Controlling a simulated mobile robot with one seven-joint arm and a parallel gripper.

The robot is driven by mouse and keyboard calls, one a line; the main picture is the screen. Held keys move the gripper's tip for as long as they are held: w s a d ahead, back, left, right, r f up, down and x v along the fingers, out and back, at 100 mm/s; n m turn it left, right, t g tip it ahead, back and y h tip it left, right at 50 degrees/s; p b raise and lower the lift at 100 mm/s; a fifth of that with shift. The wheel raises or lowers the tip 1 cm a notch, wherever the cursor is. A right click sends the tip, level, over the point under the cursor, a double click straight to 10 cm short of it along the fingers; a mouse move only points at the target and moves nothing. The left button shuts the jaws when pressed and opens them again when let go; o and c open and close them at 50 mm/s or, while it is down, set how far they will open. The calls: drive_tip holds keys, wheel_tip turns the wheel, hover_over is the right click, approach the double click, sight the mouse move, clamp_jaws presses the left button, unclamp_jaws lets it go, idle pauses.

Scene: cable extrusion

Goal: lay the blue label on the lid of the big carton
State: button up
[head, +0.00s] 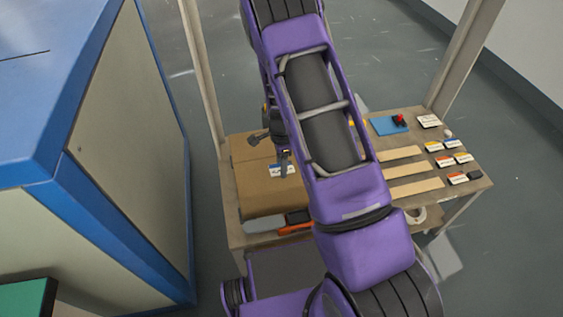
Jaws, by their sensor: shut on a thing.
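The big carton (252,187) is a brown box on the left part of the wooden table, its lid facing up. My gripper (285,161) is over the right half of the lid, reaching down. It is shut on the blue label (277,172), a small white card with a blue band, at or just above the lid. I cannot tell whether the label touches the lid. My purple arm crosses the middle of the view and hides part of the carton's right side and the table.
Several other labels (445,161) with coloured bands lie on the right of the table (465,195). Pale strips (412,169), a blue pad (388,127) with a red item, and an orange-handled tool (295,229) are also there. A blue-edged cabinet (130,130) stands left; table posts rise behind.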

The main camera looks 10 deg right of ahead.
drive_tip(key=shift+f+b, duration=0.9)
drive_tip(key=shift+f, duration=0.25)
idle(0.4)
drive_tip(key=o, duration=1)
drive_tip(key=shift+o, duration=0.2)
drive_tip(key=shift+r, duration=0.15)
wheel_tip(320, 180, up, 17)
drive_tip(key=p, duration=0.2)
drive_tip(key=shift+p, duration=0.35)
drive_tip(key=shift+r, duration=0.15)
